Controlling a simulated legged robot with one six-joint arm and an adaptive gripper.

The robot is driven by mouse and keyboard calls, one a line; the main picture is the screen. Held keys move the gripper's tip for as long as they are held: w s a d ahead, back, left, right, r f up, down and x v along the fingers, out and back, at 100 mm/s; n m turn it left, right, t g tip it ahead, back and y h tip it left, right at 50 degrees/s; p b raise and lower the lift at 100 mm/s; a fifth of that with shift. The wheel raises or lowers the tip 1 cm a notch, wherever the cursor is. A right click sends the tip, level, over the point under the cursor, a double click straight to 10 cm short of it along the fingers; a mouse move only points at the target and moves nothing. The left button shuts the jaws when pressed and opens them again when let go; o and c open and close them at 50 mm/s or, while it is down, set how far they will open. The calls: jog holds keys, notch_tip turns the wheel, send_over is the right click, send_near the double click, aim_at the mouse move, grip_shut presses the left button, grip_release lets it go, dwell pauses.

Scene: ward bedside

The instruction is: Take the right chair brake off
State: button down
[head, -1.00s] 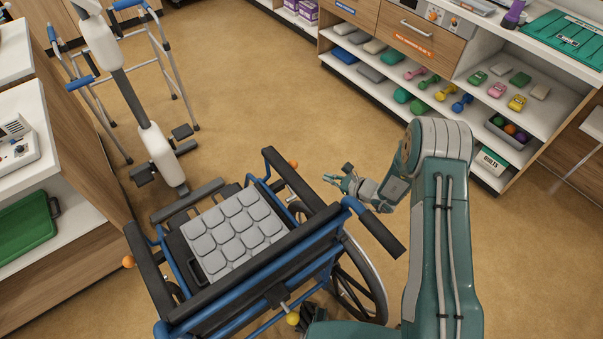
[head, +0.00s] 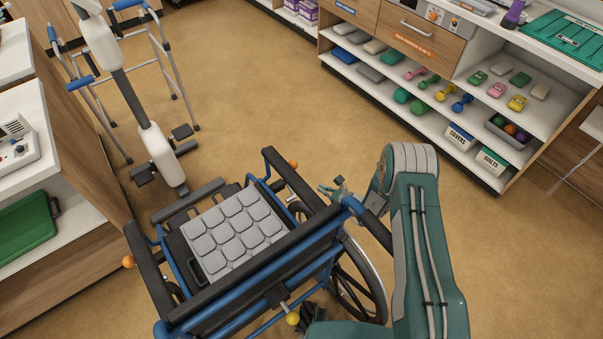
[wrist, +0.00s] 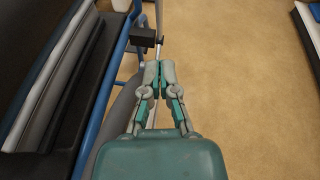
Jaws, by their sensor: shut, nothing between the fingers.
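The wheelchair (head: 300,238) has a blue frame, black armrests and a grey padded seat. An orange knob (head: 293,163) shows beside its right armrest, near the front; it looks like the end of the right brake lever. My gripper (head: 322,188) is just outside the right armrest, to the right of and below the knob in the head view, apart from it. In the wrist view my gripper (wrist: 153,66) is shut and empty. Its tips point at a thin metal rod (wrist: 159,18) and a black block (wrist: 143,36) beside the blue frame. The orange knob cannot be made out there.
Another orange knob (head: 128,262) is on the chair's left side, and a yellow knob (head: 292,319) is low at the back. A walking frame (head: 165,60) and a cabinet (head: 70,200) stand left. Shelves (head: 440,110) stand at upper right.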

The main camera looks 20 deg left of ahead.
jog(key=w+a, duration=0.5)
jog(key=a, duration=0.4)
jog(key=shift+f, duration=0.2)
jog(key=w+a+r+g+h, duration=0.1)
jog(key=w+a+r+h, duration=0.1)
jog(key=w+a, duration=0.4)
jog(key=shift+w+a+r+g, duration=0.2)
jog(key=shift+a+r+g, duration=0.1)
jog(key=shift+a, duration=0.8)
